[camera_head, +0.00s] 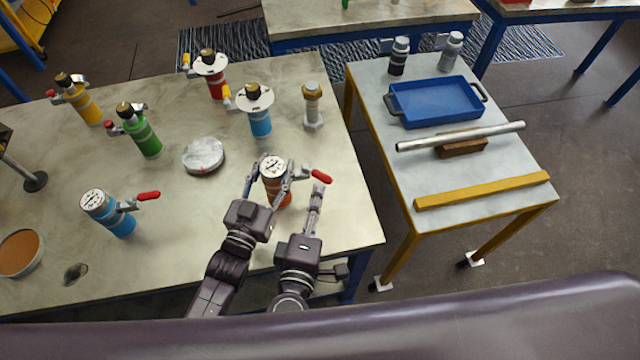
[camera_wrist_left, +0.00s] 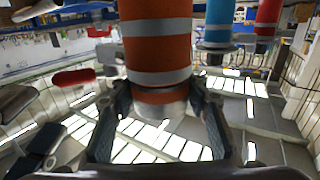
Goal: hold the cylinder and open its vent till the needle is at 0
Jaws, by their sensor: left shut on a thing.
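The orange cylinder with grey bands (camera_wrist_left: 157,45) stands near the front right of the table. Its round white gauge (camera_head: 274,167) faces up; the needle is too small to read. A red vent lever (camera_head: 321,176) sticks out to its right, and it also shows in the left wrist view (camera_wrist_left: 73,77). My left gripper (camera_head: 268,182) is shut on the cylinder, one finger on each side; its fingers also show in the left wrist view (camera_wrist_left: 158,100). My right gripper (camera_head: 318,190) is just below the red lever, its fingers seen nearly edge-on; contact is unclear.
A blue gauge cylinder with a red lever (camera_head: 122,222) stands to the left. Green (camera_head: 146,138), yellow (camera_head: 86,106), red (camera_head: 215,84) and blue (camera_head: 260,122) vessels stand farther back. A round metal disc (camera_head: 203,155) lies mid-table. A side table (camera_head: 480,190) holds a blue tray (camera_head: 438,103).

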